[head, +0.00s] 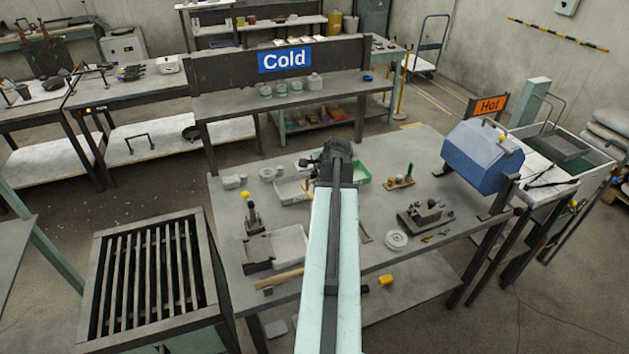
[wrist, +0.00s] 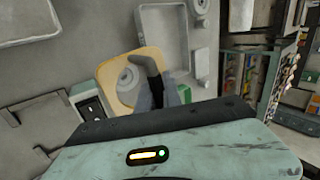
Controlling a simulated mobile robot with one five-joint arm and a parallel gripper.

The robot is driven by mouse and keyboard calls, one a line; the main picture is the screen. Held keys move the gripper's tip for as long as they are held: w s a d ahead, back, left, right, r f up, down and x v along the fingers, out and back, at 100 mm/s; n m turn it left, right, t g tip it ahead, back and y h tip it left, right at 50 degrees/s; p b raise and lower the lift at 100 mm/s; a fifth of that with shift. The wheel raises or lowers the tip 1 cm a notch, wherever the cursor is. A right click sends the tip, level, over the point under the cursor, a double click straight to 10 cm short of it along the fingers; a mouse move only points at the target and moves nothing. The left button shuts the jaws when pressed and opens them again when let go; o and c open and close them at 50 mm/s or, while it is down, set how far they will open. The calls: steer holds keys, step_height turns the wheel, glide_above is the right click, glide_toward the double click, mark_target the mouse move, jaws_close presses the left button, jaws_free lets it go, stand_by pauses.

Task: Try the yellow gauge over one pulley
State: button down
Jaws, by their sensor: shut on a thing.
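The yellow gauge (wrist: 108,72) is a flat yellow-orange piece with rounded corners, seen in the wrist view. A pale grey round pulley (wrist: 127,84) with a centre hole shows within its outline. I cannot tell whether the gauge is around the pulley, above it or under it. My gripper (wrist: 157,72) is shut on the gauge at its right side, and the fingers cover part of it. Another pale round piece (head: 396,241) lies on the right of the table.
The grey table (head: 345,260) holds a pale tray (head: 290,190), a green tray (head: 363,181), a dark fixture (head: 426,215) and a yellow-topped stand (head: 253,217). A blue box (head: 482,156) stands at the right. A grate (head: 148,275) stands at the left.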

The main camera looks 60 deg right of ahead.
step_height(320, 180, down, 2)
steer(key=shift+w+d+f+n+y+b, duration=0.1)
steer(key=shift+n+y+b, duration=0.25)
steer(key=shift+b, duration=0.75)
steer(key=shift+f+n, duration=0.15)
steer(key=shift+n, duration=0.2)
step_height(320, 180, down, 5)
steer(key=b, duration=0.5)
steer(key=shift+f+b, duration=0.15)
steer(key=shift+b, duration=0.15)
steer(key=c, duration=1.4)
jaws_free()
steer(key=shift+c, duration=0.2)
steer(key=shift+s, duration=0.2)
